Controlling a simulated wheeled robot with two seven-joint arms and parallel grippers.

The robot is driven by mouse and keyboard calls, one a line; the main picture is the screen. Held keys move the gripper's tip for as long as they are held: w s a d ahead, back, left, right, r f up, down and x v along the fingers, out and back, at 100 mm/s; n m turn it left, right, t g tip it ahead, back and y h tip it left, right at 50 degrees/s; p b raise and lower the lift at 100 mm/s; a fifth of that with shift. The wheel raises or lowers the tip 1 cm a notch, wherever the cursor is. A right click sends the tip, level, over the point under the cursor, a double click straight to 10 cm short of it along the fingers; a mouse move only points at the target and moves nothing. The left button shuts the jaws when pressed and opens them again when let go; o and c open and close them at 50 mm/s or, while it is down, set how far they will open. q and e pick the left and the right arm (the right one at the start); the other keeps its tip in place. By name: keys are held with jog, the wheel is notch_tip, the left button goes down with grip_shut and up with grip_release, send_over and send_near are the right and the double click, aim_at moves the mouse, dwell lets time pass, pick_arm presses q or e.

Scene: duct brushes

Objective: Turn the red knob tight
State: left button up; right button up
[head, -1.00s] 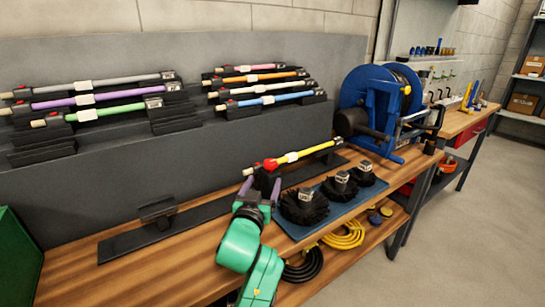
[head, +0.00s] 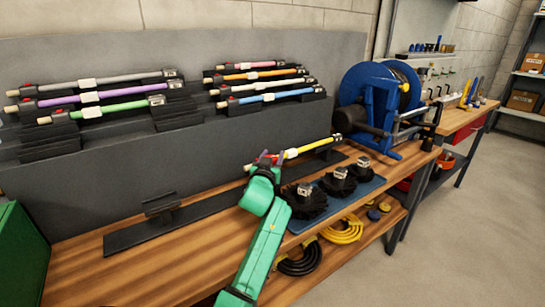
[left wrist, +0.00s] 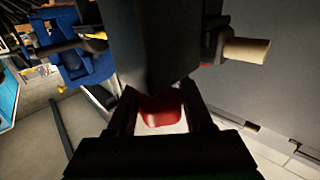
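The yellow rod (head: 312,147) lies over a black stand on the workbench in the head view. The red knob (left wrist: 160,109) is at its near end and shows between my left gripper's fingers in the left wrist view. My left gripper (head: 268,158) is at the knob and hides most of it in the head view. The fingers, seen in the left wrist view (left wrist: 160,100), stand on either side of the knob, close to it. I cannot tell whether they press on it. The rod's wooden end (left wrist: 246,50) sticks out to the right. My right gripper is not in view.
Dark brushes (head: 307,201) stand on a blue mat just right of my left arm. A blue reel (head: 378,95) stands beyond them. Racked coloured rods (head: 95,96) line the back panel.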

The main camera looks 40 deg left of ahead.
pick_arm(q)
grip_shut()
jog(key=shift+r+h+p, duration=0.2)
jog(key=shift+h+p, duration=0.1)
jog(key=shift+p, duration=0.25)
jog(key=m+t+h+p, duration=0.1)
jog(key=m+h+p, duration=0.1)
jog(key=p, duration=0.1)
jog(key=d+m+t+h+p, duration=0.1)
jog(key=m+h+p, duration=0.1)
jog(key=h+p, duration=0.1)
jog(key=shift+w+r+h+p, duration=0.1)
jog(key=shift+h+p, duration=0.2)
jog(key=shift+p, duration=0.05)
jog(key=shift+s+d+f+m+g+h+b, duration=0.15)
jog(key=shift+d+m+g+h+b, duration=0.55)
jog(key=shift+m+h+b, duration=1.55)
jog(key=shift+s+d+m+g+h+b, duration=0.15)
jog(key=shift+m+g+h+b, duration=1.2)
jog(key=shift+h, duration=1.55)
jog(key=shift+s+d+f+m+g+h+b, duration=0.15)
jog(key=shift+d+m+g+h+b, duration=0.45)
jog(key=shift+m+h+b, duration=1.6)
jog(key=shift+a+n+h, duration=0.15)
jog(key=shift+n+h, duration=0.15)
jog(key=shift+h, duration=0.05)
jog(key=shift+r, duration=0.1)
